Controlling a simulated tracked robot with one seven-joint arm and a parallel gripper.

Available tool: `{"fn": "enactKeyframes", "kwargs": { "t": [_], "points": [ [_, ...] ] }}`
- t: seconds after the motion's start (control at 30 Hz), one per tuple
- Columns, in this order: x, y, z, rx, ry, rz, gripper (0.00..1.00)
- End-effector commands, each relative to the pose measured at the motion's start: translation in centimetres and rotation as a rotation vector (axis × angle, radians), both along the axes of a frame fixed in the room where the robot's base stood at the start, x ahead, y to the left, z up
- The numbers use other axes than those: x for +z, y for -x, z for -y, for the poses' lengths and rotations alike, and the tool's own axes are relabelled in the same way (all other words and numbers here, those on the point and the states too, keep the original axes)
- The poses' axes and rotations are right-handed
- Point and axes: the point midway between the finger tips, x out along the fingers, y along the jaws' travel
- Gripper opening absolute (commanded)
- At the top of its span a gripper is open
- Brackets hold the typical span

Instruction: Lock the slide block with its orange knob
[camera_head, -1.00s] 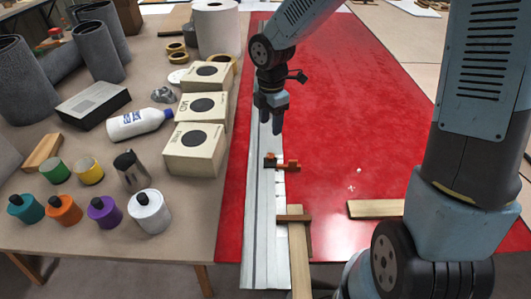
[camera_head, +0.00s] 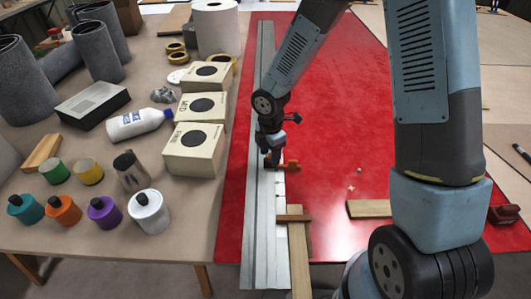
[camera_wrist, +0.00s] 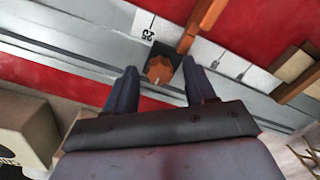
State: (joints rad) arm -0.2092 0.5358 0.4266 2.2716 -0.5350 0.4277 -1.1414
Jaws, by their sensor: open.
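The slide block (camera_head: 290,166) sits on the grey metal rail (camera_head: 263,215) in the head view, with an orange arm reaching right over the red panel. In the wrist view its orange knob (camera_wrist: 159,70) lies between the two dark fingertips, beside the "25" mark on the white scale. My gripper (camera_head: 270,154) is open and points down at the block; in the wrist view its fingers (camera_wrist: 160,80) stand on either side of the knob with gaps showing. Whether the fingertips are level with the knob cannot be told. The gripper partly hides the block in the head view.
The red panel (camera_head: 340,110) is mostly clear right of the rail. Boxes (camera_head: 196,148), a white bottle (camera_head: 138,123) and several jars crowd the left.

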Motion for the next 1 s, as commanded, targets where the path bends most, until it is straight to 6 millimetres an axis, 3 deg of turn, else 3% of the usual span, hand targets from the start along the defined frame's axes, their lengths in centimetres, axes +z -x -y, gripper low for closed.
{"fn": "enactKeyframes", "kwargs": {
  "t": [0.27, 0.83, 0.87, 0.9, 1.0],
  "points": [
    [-0.1, 0.0, 0.0, -0.001, 0.0, 0.0, 0.55],
    [-0.1, 0.0, 0.0, 0.0, 0.0, 0.0, 0.0],
    [-0.1, 0.0, -2.5, 0.008, -0.002, 0.001, 0.0],
    [0.0, 0.0, -1.3, 0.001, -0.001, 0.001, 0.0],
    [0.0, -0.1, -0.4, -0.009, -0.001, 0.002, 0.0]
  ]
}}
